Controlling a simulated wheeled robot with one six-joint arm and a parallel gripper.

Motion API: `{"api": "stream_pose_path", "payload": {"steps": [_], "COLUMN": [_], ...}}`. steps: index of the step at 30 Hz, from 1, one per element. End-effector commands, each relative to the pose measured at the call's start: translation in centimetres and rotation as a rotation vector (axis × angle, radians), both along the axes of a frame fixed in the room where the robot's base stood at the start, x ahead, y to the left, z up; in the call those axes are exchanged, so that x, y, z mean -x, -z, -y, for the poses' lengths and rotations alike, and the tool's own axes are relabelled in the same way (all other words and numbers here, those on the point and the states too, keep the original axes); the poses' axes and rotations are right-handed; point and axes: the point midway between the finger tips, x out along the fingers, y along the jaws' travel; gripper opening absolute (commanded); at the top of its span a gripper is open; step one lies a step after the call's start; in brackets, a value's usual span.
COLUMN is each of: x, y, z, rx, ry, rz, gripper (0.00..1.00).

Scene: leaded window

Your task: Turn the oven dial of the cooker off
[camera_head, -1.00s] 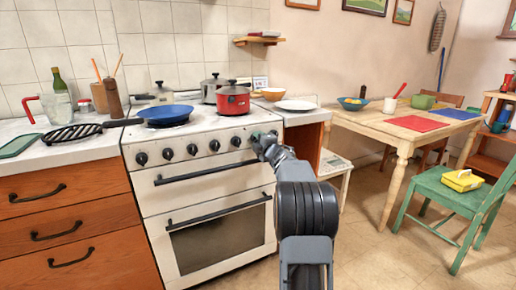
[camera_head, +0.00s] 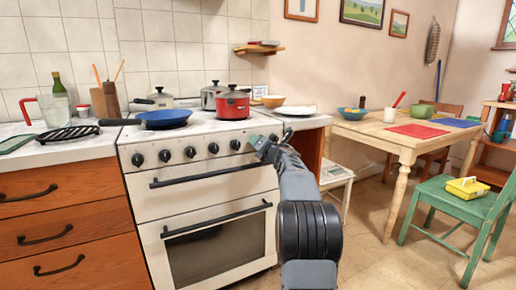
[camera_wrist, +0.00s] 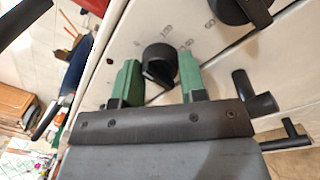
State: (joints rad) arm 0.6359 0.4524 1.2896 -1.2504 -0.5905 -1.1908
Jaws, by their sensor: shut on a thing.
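The white cooker (camera_head: 205,205) has a row of black dials along its front panel. My gripper (camera_head: 257,141) is at the right end of this row. In the wrist view, the green fingertips of my gripper (camera_wrist: 158,78) stand on either side of a black dial (camera_wrist: 160,60) with grey markings around it. My gripper is shut on this dial. The dial's lower part is partly hidden between the fingers. In the head view, my gripper and wrist hide this dial. Another black dial (camera_wrist: 235,9) shows at the top of the wrist view.
A black oven handle (camera_head: 215,173) runs below the dials, close to my gripper. A blue pan (camera_head: 165,117) and a red pot (camera_head: 232,104) stand on the cooker top.

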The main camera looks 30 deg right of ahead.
Motion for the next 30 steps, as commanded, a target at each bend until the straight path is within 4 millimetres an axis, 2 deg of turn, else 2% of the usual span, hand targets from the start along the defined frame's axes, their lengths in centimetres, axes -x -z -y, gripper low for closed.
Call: {"api": "stream_pose_path", "payload": {"steps": [12, 28, 29, 30], "x": [-0.02, -0.03, -0.02, -0.02], "y": [-0.12, -0.14, -0.14, -0.13], "z": [-0.05, -0.06, -0.06, -0.05], "rx": [0.151, 0.169, 0.169, 0.169], "ry": [-0.001, -0.001, -0.001, -0.001], "rz": [-0.018, -0.021, -0.021, -0.021], "gripper": [0.15, 0.15, 0.41, 0.45]}}
